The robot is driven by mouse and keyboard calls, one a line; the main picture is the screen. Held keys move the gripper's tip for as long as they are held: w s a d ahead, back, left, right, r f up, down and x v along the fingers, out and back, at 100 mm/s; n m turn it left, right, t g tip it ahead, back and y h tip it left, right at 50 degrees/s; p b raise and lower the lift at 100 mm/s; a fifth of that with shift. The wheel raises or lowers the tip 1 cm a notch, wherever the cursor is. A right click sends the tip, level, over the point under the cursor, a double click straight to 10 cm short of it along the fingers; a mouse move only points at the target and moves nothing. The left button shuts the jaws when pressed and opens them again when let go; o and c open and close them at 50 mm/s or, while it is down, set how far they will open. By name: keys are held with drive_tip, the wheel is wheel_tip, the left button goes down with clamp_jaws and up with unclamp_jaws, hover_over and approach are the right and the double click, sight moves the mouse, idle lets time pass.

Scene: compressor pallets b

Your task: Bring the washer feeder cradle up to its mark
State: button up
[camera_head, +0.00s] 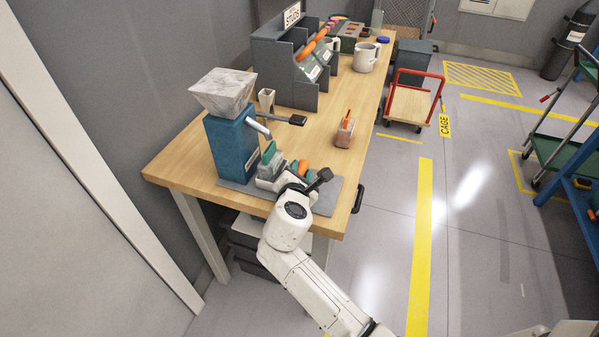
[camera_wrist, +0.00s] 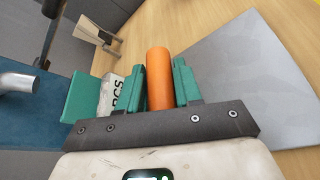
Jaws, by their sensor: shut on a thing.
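The washer feeder (camera_head: 230,145) is a blue body with a pale marbled hopper (camera_head: 223,90) on top, on the near end of the bench. Its metal spout (camera_wrist: 16,82) shows at the left in the wrist view. My gripper (camera_wrist: 159,80) is shut on an orange cylindrical handle (camera_wrist: 159,72), one teal finger on each side. The handle's tip (camera_head: 303,168) also shows in the head view. A teal block (camera_wrist: 86,97) and a pale piece lettered "PCS" (camera_wrist: 112,92) stand between handle and feeder. The handle's lower end and most of the cradle are hidden; I see no clear mark.
A grey mat (camera_head: 328,194) lies under this area, bare at right. A small container with an orange item (camera_head: 345,132), a grey rack (camera_head: 285,65) and a mug (camera_head: 366,57) stand farther along the bench (camera_head: 320,120). A small pale holder (camera_head: 266,100) stands behind the spout.

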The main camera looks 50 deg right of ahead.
clamp_jaws()
drive_tip(key=s+d+p, duration=0.1)
drive_tip(key=s, duration=0.2)
drive_tip(key=s+d+p, duration=0.1)
drive_tip(key=s+p, duration=0.1)
drive_tip(key=s, duration=0.1)
drive_tip(key=s+d+p, duration=0.1)
drive_tip(key=s, duration=0.3)
drive_tip(key=shift+d+p, duration=0.3)
drive_tip(key=shift+s+d+f, duration=0.15)
drive_tip(key=shift+s+d, duration=0.1)
drive_tip(key=shift+s, duration=0.15)
drive_tip(key=o, duration=0.8)
unclamp_jaws()
drive_tip(key=shift+s, duration=0.15)
